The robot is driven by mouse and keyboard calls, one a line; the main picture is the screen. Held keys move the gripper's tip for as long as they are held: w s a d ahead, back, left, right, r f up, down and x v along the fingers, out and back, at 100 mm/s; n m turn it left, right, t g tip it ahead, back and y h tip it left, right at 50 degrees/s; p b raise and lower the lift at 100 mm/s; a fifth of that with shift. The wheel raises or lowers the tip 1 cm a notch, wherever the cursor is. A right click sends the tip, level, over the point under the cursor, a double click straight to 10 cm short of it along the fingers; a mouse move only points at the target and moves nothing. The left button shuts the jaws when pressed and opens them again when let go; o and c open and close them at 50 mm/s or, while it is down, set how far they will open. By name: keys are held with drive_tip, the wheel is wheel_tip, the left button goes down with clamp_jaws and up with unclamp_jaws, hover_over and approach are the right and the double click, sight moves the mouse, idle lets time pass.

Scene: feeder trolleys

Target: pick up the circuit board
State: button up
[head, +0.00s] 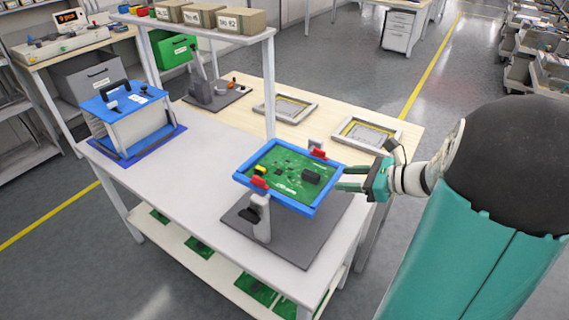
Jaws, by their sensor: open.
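Red clips show on the frame's edges. My gripper (345,178) is teal and open, at the right side of the blue frame. Its fingertips are close to the frame's right edge; I cannot tell whether they touch it. The far ends of the fingers are partly hard to make out against the frame.
A blue-topped box (128,104) stands at the table's left. A shelf (200,27) with brown boxes (241,21) rises on posts behind the board. Two framed trays (368,133) lie on the wooden table behind. More green boards (257,290) lie on the lower shelf.

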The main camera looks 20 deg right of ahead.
sight(312, 173)
drive_tip(key=shift+m+t, duration=0.3)
drive_tip(key=shift+m, duration=0.3)
drive_tip(key=x, duration=0.4)
drive_tip(key=d+x, duration=0.1)
drive_tip(key=x, duration=0.3)
drive_tip(key=w+x, duration=0.1)
drive_tip(key=x, duration=0.4)
drive_tip(key=shift+d+f, duration=0.35)
clamp_jaws()
